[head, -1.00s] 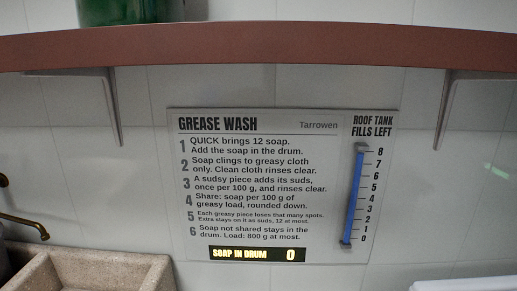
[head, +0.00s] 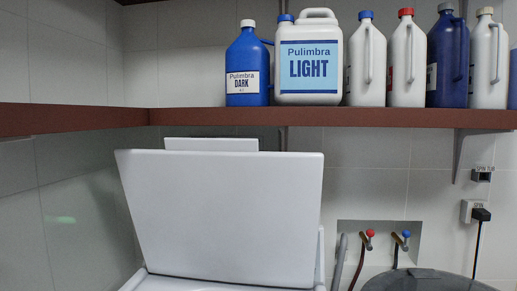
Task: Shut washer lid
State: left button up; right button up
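The washer lid (head: 222,215) is a white panel that stands raised, leaning back a little, at the left of the middle in the head view. Below it the white rim of the washer (head: 215,284) shows at the bottom edge. The rest of the washer is out of the picture. Neither of my grippers is in view.
A brown shelf (head: 330,117) runs along the wall above the lid. It holds a blue Pulimbra Dark bottle (head: 248,62), a white Pulimbra Light jug (head: 308,60) and several other bottles. Right of the lid are red (head: 370,233) and blue (head: 406,234) taps and a round grey top (head: 425,281).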

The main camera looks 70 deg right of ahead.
aim_at(225, 209)
jog(key=z, duration=2.15)
jog(key=k+l, duration=0.05)
jog(key=l, duration=0.05)
